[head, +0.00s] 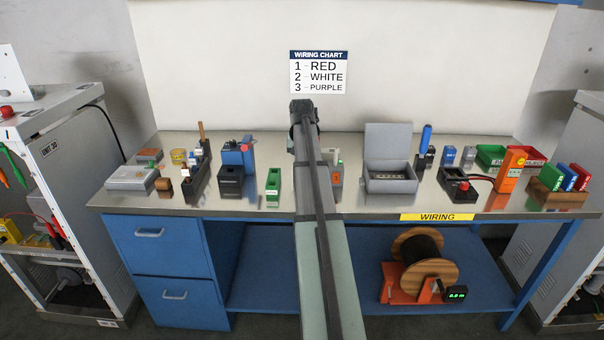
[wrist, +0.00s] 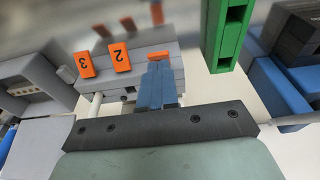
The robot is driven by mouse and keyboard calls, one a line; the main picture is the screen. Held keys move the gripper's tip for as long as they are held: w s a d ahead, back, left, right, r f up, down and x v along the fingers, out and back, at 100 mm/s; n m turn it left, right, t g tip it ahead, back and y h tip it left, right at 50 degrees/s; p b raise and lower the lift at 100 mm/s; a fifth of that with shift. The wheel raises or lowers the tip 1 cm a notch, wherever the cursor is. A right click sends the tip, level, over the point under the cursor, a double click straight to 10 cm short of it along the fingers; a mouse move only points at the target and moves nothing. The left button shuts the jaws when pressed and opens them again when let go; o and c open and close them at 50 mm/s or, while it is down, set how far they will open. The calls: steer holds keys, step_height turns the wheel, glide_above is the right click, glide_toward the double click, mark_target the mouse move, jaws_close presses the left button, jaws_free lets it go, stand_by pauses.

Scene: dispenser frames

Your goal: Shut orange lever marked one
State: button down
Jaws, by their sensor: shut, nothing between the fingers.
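The grey connector block (wrist: 135,72) is in the wrist view, seen upside down. Orange levers marked 3 (wrist: 87,66) and 2 (wrist: 120,57) stand out from it with their numbers showing. A third orange lever (wrist: 157,56), in the place of lever one, shows only as a sliver beyond my fingertips. Its number is hidden, and I cannot tell whether it is up or down. My gripper (wrist: 158,68) has its blue fingers shut together, over or against that lever; contact is unclear. In the head view my arm hides the gripper and most of the block (head: 337,178).
A green block (wrist: 229,38) stands close to my gripper on one side. The open grey box (head: 390,184) is on the other. A blue and black tool (head: 236,160) and several bench items stand farther out. The wiring chart (head: 319,72) hangs behind.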

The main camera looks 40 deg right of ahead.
steer(key=shift+f, duration=1.65)
steer(key=shift+r, duration=4)
steer(key=shift+w, duration=0.1)
